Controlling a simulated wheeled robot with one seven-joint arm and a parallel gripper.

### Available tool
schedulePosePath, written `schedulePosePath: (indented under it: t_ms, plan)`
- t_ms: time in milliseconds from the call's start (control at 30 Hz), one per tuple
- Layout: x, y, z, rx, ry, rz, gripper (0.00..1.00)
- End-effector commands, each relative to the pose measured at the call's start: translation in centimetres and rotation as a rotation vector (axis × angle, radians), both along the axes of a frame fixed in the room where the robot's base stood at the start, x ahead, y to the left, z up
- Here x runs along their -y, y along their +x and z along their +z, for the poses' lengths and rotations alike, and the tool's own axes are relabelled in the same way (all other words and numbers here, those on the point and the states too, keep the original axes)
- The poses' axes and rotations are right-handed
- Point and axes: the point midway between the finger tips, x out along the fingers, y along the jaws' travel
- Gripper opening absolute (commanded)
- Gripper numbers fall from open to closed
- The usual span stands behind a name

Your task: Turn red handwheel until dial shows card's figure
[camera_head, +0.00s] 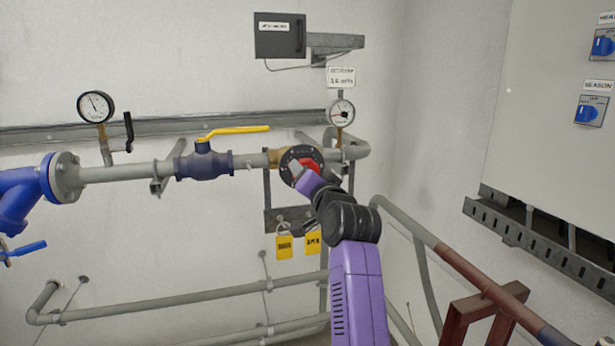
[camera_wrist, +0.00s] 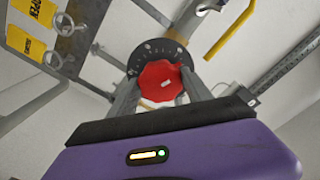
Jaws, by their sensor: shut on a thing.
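The red handwheel (camera_head: 309,164) sits on a black round scale plate (camera_head: 290,155) on the grey pipe in the head view. In the wrist view the handwheel (camera_wrist: 163,84) lies between my two grey fingers, in front of the black plate with white marks (camera_wrist: 150,50). My gripper (camera_wrist: 165,92) is shut on the handwheel, a finger on each side. The dial (camera_head: 342,112) is a round white gauge above the pipe, right of the handwheel; its reading is too small to be sure of. The white card (camera_head: 341,77) above it seems to read 3.5, partly blurred.
A yellow lever (camera_head: 235,131) tops the blue valve on the pipe left of the handwheel. Another gauge (camera_head: 96,106) stands further left. Yellow padlock tags (camera_head: 284,247) hang below. A large cabinet (camera_head: 555,130) with blue switches is at the right.

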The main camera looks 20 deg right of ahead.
Motion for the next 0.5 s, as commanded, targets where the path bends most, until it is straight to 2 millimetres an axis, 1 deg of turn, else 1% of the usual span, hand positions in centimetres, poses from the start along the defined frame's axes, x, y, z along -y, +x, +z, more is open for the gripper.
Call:
schedulePosePath:
  t_ms: [467,500]
  plan:
    - [0.01,0.00,-0.03,-0.001,0.017,0.000,0.17]
    - [0.02,0.00,-0.04,-0.001,0.017,0.000,0.62]
